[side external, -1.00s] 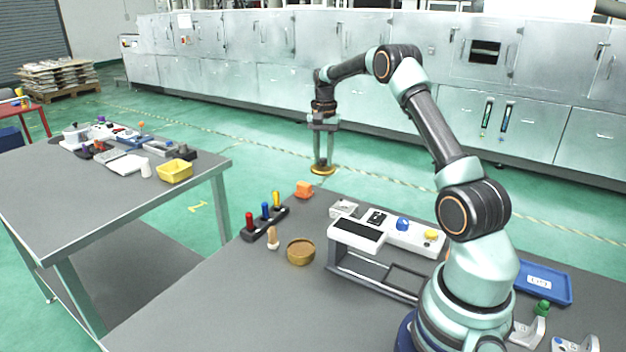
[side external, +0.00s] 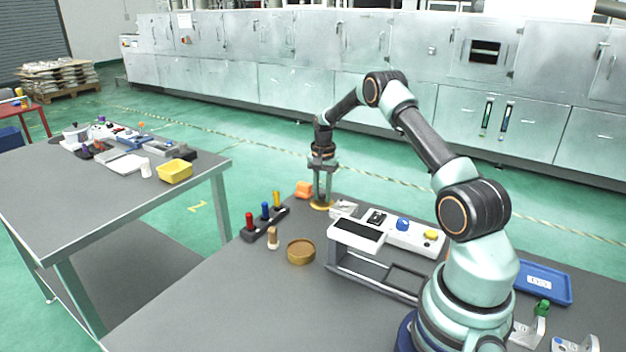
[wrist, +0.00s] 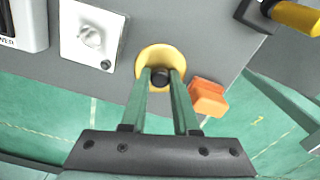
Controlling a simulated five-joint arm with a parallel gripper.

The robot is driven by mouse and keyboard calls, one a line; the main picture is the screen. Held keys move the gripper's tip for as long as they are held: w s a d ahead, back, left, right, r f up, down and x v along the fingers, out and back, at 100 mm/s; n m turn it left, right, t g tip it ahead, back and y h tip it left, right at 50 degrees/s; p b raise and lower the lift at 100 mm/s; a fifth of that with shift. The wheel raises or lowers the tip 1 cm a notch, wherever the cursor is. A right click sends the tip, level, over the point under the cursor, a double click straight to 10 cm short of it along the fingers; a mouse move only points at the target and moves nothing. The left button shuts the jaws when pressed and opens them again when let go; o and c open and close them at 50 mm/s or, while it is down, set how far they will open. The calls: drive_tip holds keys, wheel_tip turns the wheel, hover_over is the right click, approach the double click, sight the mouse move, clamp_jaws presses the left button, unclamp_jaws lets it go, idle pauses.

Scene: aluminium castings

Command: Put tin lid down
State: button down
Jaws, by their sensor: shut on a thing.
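The tin lid (side external: 321,205) is a round yellow-gold disc with a dark knob, seen low at the table's far edge in the side view. In the wrist view the lid (wrist: 150,58) shows under the fingertips, over the grey table near its edge. My gripper (side external: 322,198) points down and is shut on the lid's dark knob, as the wrist view also shows (wrist: 160,77). Whether the lid touches the table cannot be told. The round brown-gold tin (side external: 301,252) stands open on the table, nearer the camera.
An orange block (side external: 304,189) lies close beside the lid. A white plate with a knob (wrist: 92,36) is on its other side. A rack with red, blue and yellow pegs (side external: 264,224) and a wooden peg figure (side external: 272,238) stand left. The front table area is clear.

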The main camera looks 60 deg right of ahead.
drive_tip(key=shift+f, duration=0.1)
drive_tip(key=c, duration=0.7)
unclamp_jaws()
drive_tip(key=shift+o, duration=0.2)
